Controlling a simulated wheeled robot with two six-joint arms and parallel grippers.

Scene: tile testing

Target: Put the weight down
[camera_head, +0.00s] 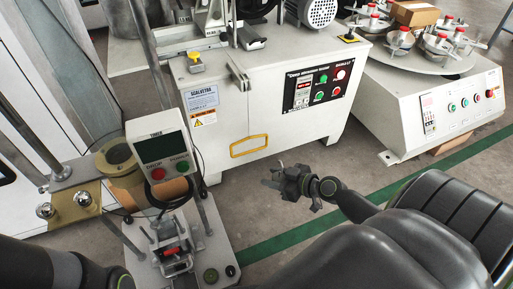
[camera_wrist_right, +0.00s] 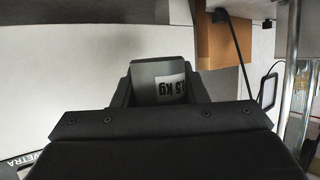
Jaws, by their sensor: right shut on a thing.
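In the head view my right gripper (camera_head: 276,179) hangs in front of the white cabinet, above the floor. The weight is too small there to make out clearly. My left arm enters at the lower left of the head view, but its gripper is not in view.
A testing stand with a "TIMER" box (camera_head: 158,148) and a white base plate (camera_head: 218,240) stands at the left. A white machine cabinet (camera_head: 235,105) is behind my right gripper. A rotary machine (camera_head: 440,105) is at the right. Grey floor with a green stripe (camera_head: 290,240) lies between.

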